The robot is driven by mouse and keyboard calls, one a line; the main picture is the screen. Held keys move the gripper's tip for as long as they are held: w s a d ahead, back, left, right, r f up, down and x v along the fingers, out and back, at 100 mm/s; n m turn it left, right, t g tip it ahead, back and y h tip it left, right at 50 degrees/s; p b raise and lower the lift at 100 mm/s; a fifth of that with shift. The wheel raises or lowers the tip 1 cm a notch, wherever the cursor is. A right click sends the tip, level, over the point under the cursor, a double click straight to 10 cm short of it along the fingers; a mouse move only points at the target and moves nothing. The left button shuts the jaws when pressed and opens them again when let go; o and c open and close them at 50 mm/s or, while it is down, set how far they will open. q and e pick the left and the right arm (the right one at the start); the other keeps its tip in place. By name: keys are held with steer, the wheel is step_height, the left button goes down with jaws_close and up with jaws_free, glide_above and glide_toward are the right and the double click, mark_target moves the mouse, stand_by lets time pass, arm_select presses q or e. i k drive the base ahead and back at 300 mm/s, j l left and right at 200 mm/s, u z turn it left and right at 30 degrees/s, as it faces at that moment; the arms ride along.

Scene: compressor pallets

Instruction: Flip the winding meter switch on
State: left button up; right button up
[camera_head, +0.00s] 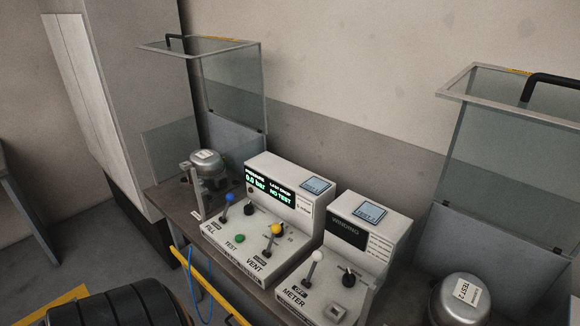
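The winding meter (378,231) is a light grey sloped console on the bench, right of centre. Its display (346,228) is dark apart from the word WINDING. A white-ball lever switch (316,257) stands on its lower panel, above labels reading OFF and METER. The lever leans slightly right in the picture. A black rotary knob (348,278) and a small square socket or button (337,311) are to the lever's right. Neither of my grippers can be made out in the head view.
A pressure console (268,205) with blue and yellow ball levers and a lit display adjoins on the left. Compressors (207,165) and (462,300) stand at either side beneath raised clear guards. A yellow rail (207,288) and blue hose (191,280) run along the front.

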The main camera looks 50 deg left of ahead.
mark_target(317, 256)
steer(key=j+u, duration=0.1)
steer(key=u, duration=1.1)
